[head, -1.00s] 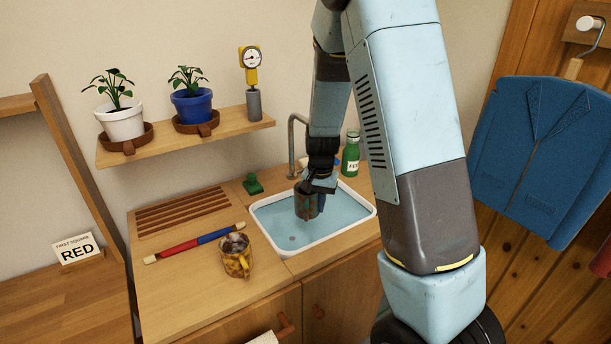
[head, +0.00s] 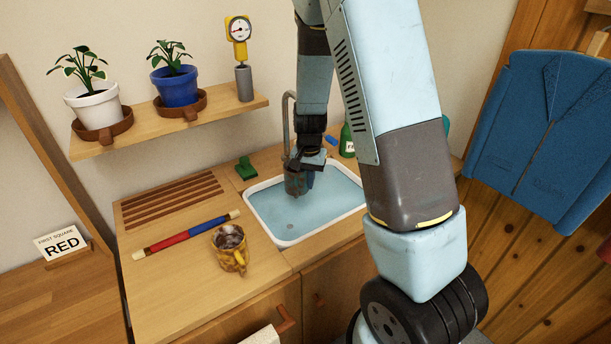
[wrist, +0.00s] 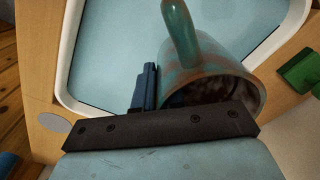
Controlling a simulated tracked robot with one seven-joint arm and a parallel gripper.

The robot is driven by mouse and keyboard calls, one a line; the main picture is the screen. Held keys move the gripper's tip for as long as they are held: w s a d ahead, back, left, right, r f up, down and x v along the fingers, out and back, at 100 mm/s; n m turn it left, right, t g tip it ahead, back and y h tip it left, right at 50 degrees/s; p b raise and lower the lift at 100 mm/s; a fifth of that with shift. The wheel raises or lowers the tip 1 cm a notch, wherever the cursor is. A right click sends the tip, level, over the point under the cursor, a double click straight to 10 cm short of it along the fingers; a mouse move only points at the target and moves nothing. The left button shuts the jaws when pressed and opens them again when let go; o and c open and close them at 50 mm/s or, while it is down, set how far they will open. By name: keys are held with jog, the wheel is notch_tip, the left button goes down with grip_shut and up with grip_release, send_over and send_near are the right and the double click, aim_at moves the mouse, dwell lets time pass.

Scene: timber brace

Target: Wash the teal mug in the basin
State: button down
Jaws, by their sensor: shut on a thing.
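The teal mug (wrist: 218,66) has brown stains, a teal handle and a dark inside, seen in the wrist view. In the head view the mug (head: 296,183) looks dark and is held over the back left part of the basin (head: 355,209). My gripper (head: 305,170) is shut on the mug, with one blue finger (wrist: 148,88) showing beside its wall in the wrist view. The other finger is hidden. The basin holds pale blue water (head: 320,212). I cannot tell whether the mug touches the water.
The tap (head: 287,125) rises close behind the mug. A green block (head: 246,170) and a green bottle (head: 347,140) stand by the basin. A yellow-brown mug (head: 230,250) and a red-blue rod (head: 187,234) are on the counter left. A shelf (head: 226,111) hangs above.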

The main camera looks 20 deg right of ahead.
jog(key=shift+f, duration=5.4)
jog(key=shift+f, duration=0.2)
jog(key=shift+r, duration=0.3)
jog(key=shift+r, duration=5.75)
